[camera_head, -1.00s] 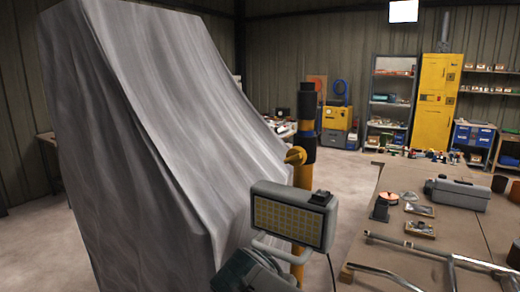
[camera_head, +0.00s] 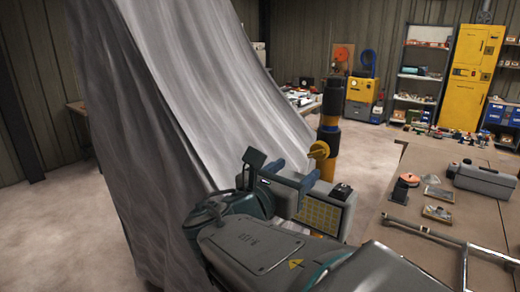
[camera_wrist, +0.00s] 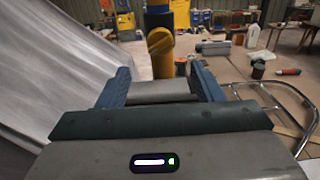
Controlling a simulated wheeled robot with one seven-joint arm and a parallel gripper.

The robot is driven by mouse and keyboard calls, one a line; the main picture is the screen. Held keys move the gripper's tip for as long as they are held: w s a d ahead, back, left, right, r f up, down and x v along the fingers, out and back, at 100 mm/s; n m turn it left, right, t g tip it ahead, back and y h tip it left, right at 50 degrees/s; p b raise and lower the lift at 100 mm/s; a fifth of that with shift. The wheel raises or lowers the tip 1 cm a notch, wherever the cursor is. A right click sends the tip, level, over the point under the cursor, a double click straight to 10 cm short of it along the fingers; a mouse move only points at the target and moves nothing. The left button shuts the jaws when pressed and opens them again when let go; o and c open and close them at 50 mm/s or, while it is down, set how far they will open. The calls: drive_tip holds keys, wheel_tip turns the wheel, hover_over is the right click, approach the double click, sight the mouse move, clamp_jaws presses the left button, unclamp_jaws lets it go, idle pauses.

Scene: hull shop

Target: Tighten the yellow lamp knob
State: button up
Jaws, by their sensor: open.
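The yellow knob (camera_head: 319,150) sits on the side of the upright lamp post (camera_head: 331,124), which has black, blue and yellow sections. In the wrist view the knob (camera_wrist: 160,41) shows just beyond and between the two fingertips (camera_wrist: 160,73), with nothing clearly held. My arm hides part of the lamp and the lower post.
A grey draped cover (camera_head: 190,90) rises close on the left. A workbench (camera_head: 410,235) on the right carries a grey toolbox (camera_head: 482,180), small parts and a bent metal tube frame (camera_head: 425,232). Open floor lies behind the post.

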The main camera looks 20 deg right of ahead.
sight(315, 156)
drive_tip(key=p+x, duration=0.2)
drive_tip(key=x, duration=0.7)
drive_tip(key=shift+w+d, duration=0.15)
drive_tip(key=shift+d, duration=0.05)
drive_tip(key=shift+f, duration=0.1)
drive_tip(key=c, duration=1)
